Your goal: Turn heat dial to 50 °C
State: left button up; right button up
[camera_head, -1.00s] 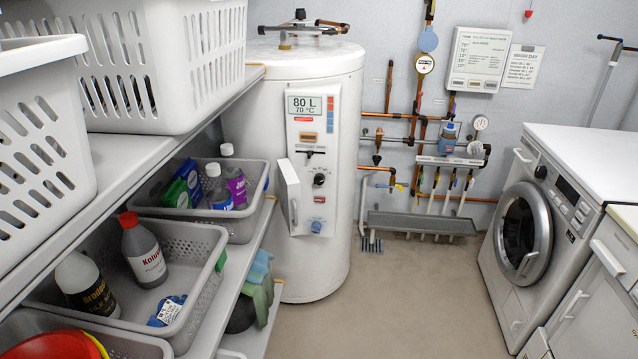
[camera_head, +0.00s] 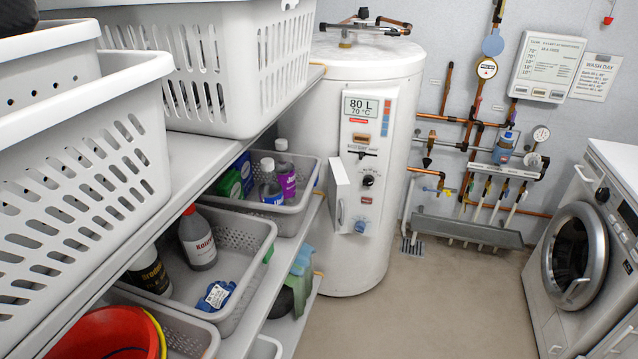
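A white water heater (camera_head: 307,191) stands at the back, right of the shelves. Its front panel (camera_head: 374,118) carries a display (camera_head: 366,107) reading 80 L and 70 °C. A round black dial (camera_head: 368,180) sits lower on the panel, with a black slider-like control (camera_head: 362,154) above it. A small white flap (camera_head: 340,195) stands open at the panel's left side. A blue knob (camera_head: 361,226) is at the bottom. The dial's pointer is too small to read. Neither of my grippers shows in this view.
Shelves on the left hold white laundry baskets (camera_head: 75,165) and grey bins (camera_head: 262,235) with bottles. Copper pipes and a grey trough (camera_head: 465,230) are on the back wall. A washing machine (camera_head: 580,250) stands at right. The floor (camera_head: 430,300) between is clear.

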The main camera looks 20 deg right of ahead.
aim_at(368, 181)
jog(key=i+l+u, duration=0.15)
jog(key=l+u, duration=0.15)
jog(key=i+l+u, duration=0.25)
jog(key=l, duration=0.25)
jog(key=l+u, duration=0.6)
jog(key=l, duration=0.25)
